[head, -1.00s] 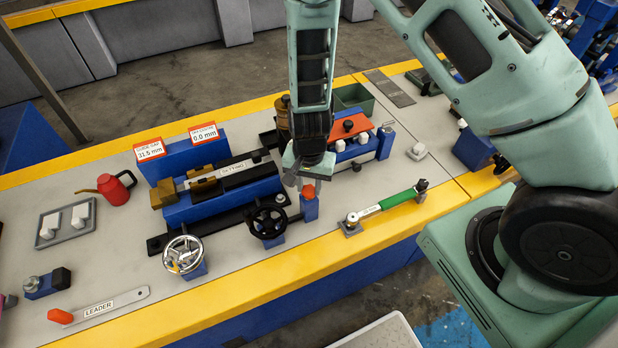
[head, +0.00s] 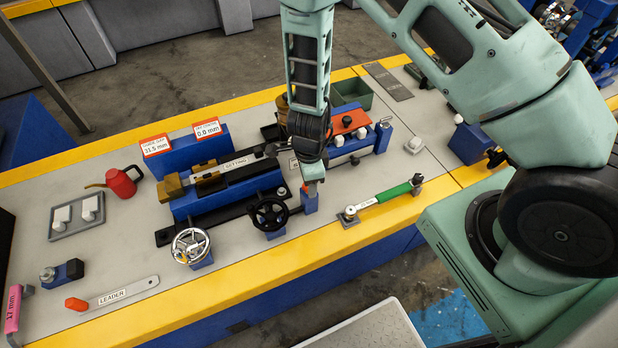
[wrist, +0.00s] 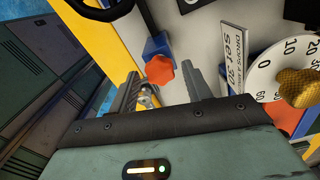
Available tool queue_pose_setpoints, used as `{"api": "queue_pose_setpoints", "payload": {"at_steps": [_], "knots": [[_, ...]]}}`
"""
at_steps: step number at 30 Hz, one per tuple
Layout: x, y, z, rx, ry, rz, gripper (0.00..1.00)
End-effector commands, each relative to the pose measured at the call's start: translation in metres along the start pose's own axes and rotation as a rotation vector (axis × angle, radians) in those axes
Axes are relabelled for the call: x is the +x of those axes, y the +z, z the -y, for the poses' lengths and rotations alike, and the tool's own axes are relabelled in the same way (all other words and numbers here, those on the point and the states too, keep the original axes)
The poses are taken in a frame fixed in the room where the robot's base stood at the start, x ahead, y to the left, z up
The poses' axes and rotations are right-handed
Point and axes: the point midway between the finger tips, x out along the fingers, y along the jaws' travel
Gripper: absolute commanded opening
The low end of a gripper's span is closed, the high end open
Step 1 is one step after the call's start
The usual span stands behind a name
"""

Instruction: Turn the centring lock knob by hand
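The centring lock knob looks to be the orange-red lobed knob (wrist: 160,69) on a small blue block (wrist: 158,45). In the head view the blue block (head: 309,203) stands right of the black handwheel, and only a bit of the knob shows under my gripper (head: 312,180). In the wrist view my gripper (wrist: 162,90) is open, with one dark finger on each side of the knob. The knob lies between and slightly beyond the fingertips. No contact is visible. Nothing is held.
The black handwheel (head: 269,213) is close on the left, and a chrome handwheel (head: 190,246) is farther left. A green-handled tool (head: 385,199) lies to the right. A white dial with a brass knob (wrist: 298,88) is near the right finger in the wrist view.

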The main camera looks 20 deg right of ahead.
Motion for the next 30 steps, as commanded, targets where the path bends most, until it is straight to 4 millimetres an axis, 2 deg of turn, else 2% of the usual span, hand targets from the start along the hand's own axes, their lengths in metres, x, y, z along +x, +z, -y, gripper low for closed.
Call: {"api": "queue_pose_setpoints", "payload": {"at_steps": [7, 15, 24, 26, 30], "knots": [[-0.004, 0.0, 0.0, -0.002, 0.0, 0.0, 0.49], [-0.021, 0.0, 0.0, -0.003, 0.0, 0.0, 0.49], [-0.02, 0.0, 0.0, -0.006, 0.0, 0.0, 0.49], [-0.02, 0.0, 0.0, -0.05, 0.0, 0.0, 0.49], [-0.02, 0.0, 0.0, -0.348, 0.0, 0.001, 0.49]]}}
